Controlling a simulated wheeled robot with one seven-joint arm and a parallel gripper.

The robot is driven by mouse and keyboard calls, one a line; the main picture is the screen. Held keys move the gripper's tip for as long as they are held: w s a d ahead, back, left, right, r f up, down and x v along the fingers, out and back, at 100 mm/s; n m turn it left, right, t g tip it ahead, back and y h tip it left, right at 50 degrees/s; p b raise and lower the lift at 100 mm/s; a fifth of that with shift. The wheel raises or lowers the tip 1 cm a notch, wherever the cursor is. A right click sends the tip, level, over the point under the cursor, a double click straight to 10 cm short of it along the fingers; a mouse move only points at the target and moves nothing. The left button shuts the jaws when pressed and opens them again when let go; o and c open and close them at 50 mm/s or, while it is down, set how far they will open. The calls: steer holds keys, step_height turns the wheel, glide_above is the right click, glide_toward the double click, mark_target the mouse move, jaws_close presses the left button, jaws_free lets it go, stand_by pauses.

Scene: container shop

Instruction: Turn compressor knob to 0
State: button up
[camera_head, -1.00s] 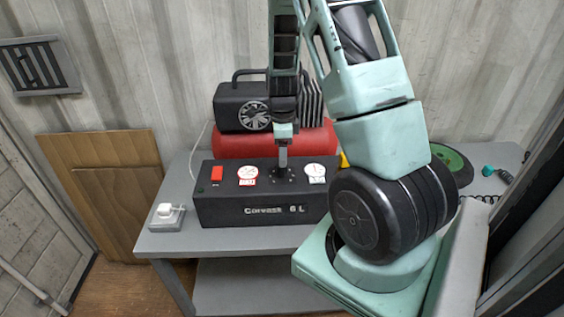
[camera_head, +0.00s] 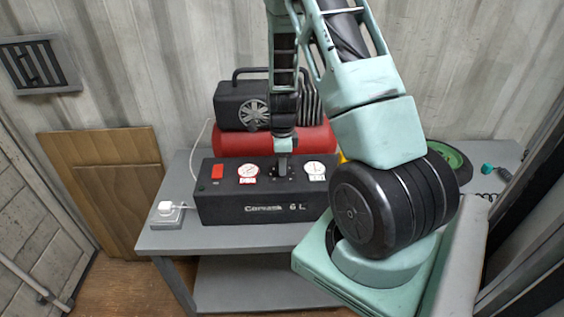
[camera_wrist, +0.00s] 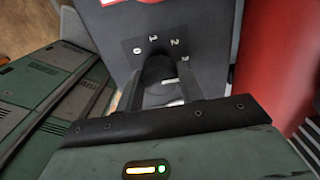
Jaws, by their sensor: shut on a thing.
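The black compressor (camera_head: 262,205) is a box with "6 L" on its front, standing on the grey table. Its knob (camera_wrist: 158,68) is black and sits on a dark dial plate (camera_wrist: 153,43) with the white figures 0, 1, 2 and a partly hidden 3. My gripper (camera_head: 284,170) reaches down onto the knob between the two gauges. In the wrist view my gripper (camera_wrist: 160,92) has its fingers on both sides of the knob, shut on it. The fingers hide much of the knob, and I cannot tell which figure it points at.
A red tank (camera_head: 234,143) with a black motor on top stands behind the box. A red switch (camera_head: 217,171) and two white gauges (camera_head: 248,171) (camera_head: 315,168) are on the box top. A green-rimmed wheel (camera_head: 450,160) lies right.

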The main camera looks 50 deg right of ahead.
steer(key=n+b, duration=0.1)
steer(key=n, duration=0.3)
steer(key=n+b, duration=0.1)
steer(key=n, duration=0.2)
steer(key=shift+n, duration=0.3)
steer(key=n+b, duration=0.2)
steer(key=n, duration=1.1)
steer(key=shift+n+b, duration=0.3)
steer(key=n, duration=0.5)
steer(key=shift+n+p, duration=0.3)
steer(key=shift+p, duration=0.1)
steer(key=o, duration=1)
